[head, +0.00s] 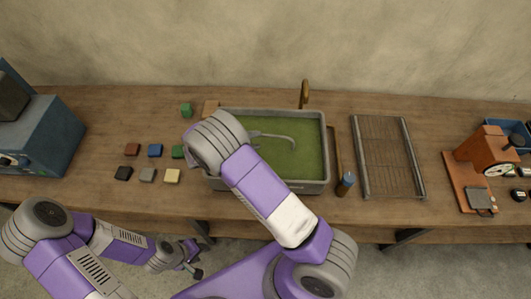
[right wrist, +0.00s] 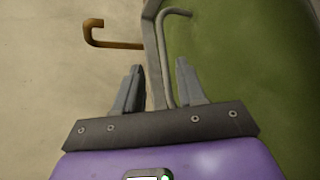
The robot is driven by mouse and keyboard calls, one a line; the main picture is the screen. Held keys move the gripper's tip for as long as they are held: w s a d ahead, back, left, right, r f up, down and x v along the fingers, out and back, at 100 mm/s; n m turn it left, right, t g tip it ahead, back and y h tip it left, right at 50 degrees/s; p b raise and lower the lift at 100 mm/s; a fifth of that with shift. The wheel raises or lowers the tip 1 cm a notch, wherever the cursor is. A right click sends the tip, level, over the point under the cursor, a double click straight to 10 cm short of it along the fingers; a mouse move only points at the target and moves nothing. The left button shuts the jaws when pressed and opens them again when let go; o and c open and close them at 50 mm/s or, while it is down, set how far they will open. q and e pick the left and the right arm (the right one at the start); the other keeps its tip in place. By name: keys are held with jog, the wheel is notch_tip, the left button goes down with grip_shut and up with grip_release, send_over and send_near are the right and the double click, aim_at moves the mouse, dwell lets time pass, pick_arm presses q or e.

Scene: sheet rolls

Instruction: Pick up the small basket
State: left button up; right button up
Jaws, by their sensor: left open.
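I cannot pick out a small basket for certain. A blue open container (head: 495,123) at the far right edge, partly behind a brown device, may be it. My left gripper (head: 190,262) is open and empty, low in front of the table. My right gripper is hidden under its own wrist in the head view, over the left side of a grey basin. In the right wrist view my right gripper (right wrist: 158,80) has its fingers apart, with a bent grey rod (right wrist: 163,50) showing between and beyond them. I cannot tell whether they touch it.
The grey basin (head: 326,150) holds a green surface, with a brass hook (head: 304,95) behind it. Several coloured blocks (head: 155,150) lie to its left. A slatted rack (head: 385,155) and a brown device (head: 482,150) stand right. A blue machine (head: 45,135) is far left.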

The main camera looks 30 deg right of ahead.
aim_at(266, 136)
jog(key=x, duration=0.2)
jog(key=w+x, duration=0.1)
jog(key=x, duration=0.2)
jog(key=f+x, duration=0.1)
jog(key=x, duration=0.2)
jog(key=shift+w+a+f+p, duration=0.15)
jog(key=shift+w+a+p, duration=0.1)
jog(key=shift+p, duration=0.1)
pick_arm(q)
jog(key=shift+w+f, duration=0.15)
jog(key=shift+w, duration=0.2)
pick_arm(e)
grip_shut()
dwell(0.8)
